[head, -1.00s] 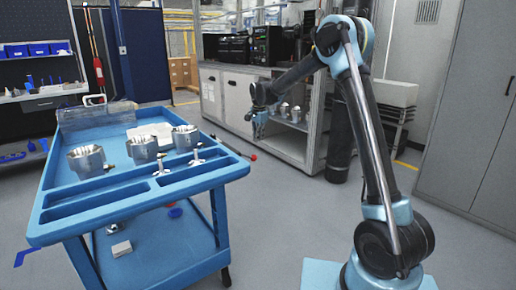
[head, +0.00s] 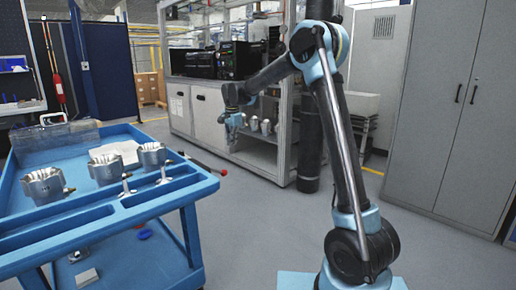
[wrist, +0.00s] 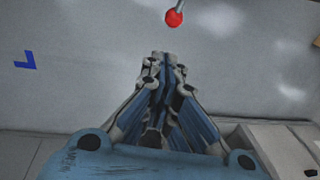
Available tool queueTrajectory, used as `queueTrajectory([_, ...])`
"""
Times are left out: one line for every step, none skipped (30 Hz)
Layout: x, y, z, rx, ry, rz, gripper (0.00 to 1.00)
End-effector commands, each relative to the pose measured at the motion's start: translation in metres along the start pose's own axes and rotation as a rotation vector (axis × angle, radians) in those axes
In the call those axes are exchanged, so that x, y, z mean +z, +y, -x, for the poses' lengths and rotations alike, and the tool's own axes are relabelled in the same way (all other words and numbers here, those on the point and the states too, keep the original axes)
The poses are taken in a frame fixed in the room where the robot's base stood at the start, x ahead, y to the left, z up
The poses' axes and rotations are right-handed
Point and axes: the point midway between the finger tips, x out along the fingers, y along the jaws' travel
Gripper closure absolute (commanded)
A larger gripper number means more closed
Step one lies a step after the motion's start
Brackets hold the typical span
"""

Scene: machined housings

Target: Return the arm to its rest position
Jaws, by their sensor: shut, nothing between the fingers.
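My gripper (head: 231,135) hangs at the end of my bent arm in the head view, pointing down, between the blue cart and the grey cabinet. In the wrist view my gripper (wrist: 168,62) has its fingers drawn together with nothing between them. Bare grey floor shows beyond the fingertips. My arm rises from its base at the lower right of the head view and reaches left at its upper joint.
A blue cart (head: 95,222) at left carries several metal housings, including one at its left (head: 45,186). A red-tipped lever (head: 223,172) sticks out beside it; its red ball (wrist: 174,18) shows in the wrist view. An open-shelved cabinet (head: 204,112) holds more housings behind my gripper.

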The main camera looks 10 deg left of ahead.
Motion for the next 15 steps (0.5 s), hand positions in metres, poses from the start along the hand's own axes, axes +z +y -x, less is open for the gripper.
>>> queueTrajectory([-0.007, 0.014, 0.008, 0.001, 0.002, 0.009, 1.0])
queueTrajectory([-0.011, 0.022, 0.013, 0.001, 0.003, 0.016, 1.0])
queueTrajectory([-0.017, 0.035, 0.02, 0.002, 0.004, 0.029, 1.0])
queueTrajectory([-0.021, 0.044, 0.025, 0.003, 0.005, 0.039, 1.0])
queueTrajectory([-0.025, 0.054, 0.03, 0.003, 0.006, 0.048, 1.0])
queueTrajectory([-0.029, 0.067, 0.036, 0.004, 0.007, 0.062, 1.0])
queueTrajectory([-0.033, 0.076, 0.041, 0.004, 0.008, 0.073, 1.0])
queueTrajectory([-0.036, 0.086, 0.045, 0.005, 0.009, 0.082, 1.0])
queueTrajectory([-0.04, 0.1, 0.051, 0.006, 0.01, 0.096, 1.0])
queueTrajectory([-0.042, 0.109, 0.055, 0.006, 0.011, 0.107, 1.0])
queueTrajectory([-0.045, 0.12, 0.059, 0.007, 0.012, 0.116, 1.0])
queueTrajectory([-0.048, 0.133, 0.064, 0.008, 0.013, 0.129, 1.0])
queueTrajectory([-0.05, 0.143, 0.067, 0.008, 0.014, 0.14, 1.0])
queueTrajectory([-0.051, 0.153, 0.071, 0.009, 0.015, 0.15, 1.0])
queueTrajectory([-0.054, 0.167, 0.075, 0.01, 0.016, 0.163, 1.0])
